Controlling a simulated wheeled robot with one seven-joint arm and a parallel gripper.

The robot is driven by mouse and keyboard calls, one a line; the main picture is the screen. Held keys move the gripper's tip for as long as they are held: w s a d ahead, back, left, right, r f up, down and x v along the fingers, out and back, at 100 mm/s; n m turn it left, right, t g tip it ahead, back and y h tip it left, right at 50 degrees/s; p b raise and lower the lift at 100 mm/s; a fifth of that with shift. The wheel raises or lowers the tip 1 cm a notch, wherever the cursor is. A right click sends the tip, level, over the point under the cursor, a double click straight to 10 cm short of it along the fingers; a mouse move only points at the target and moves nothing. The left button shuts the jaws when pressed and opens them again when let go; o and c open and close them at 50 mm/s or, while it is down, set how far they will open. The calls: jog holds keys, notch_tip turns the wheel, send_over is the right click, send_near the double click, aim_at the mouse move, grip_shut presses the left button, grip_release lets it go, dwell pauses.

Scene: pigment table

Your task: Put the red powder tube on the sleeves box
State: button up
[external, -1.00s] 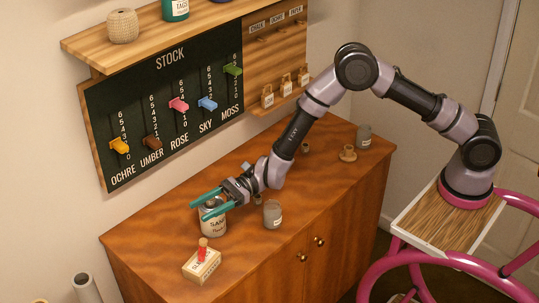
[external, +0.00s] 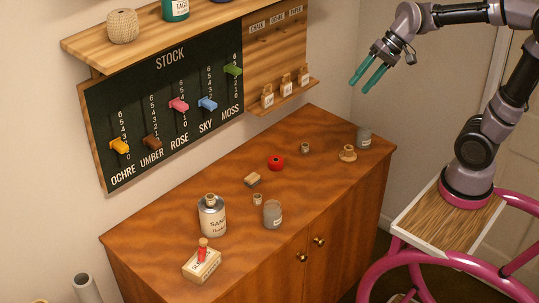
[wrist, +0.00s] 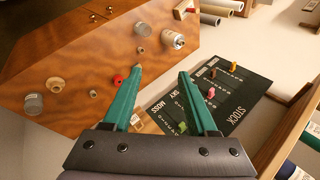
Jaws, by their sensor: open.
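The red powder tube (external: 202,254) has a cork-coloured top and stands on the pale sleeves box (external: 199,268), roughly upright, near the front left of the cabinet top. In the wrist view a small red piece (wrist: 190,9) shows by the pale box (wrist: 180,12) at the top edge, too small to read in detail. My gripper (external: 367,76) has teal fingers spread apart with nothing between them. It is high above the right end of the cabinet, far from the tube; its fingers also show in the wrist view (wrist: 160,73).
A corked sand jar (external: 212,217) stands behind the box, and a grey jar (external: 273,214) to its right. A red round piece (external: 276,162), a small block (external: 253,181) and another grey jar (external: 364,137) sit farther back. The stock board (external: 175,110) hangs on the wall.

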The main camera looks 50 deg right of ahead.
jog(key=s+d+t+h, duration=0.3)
jog(key=s+d, duration=0.4)
jog(key=d, duration=0.6)
jog(key=shift+n+h, duration=0.3)
jog(key=shift+h, duration=0.5)
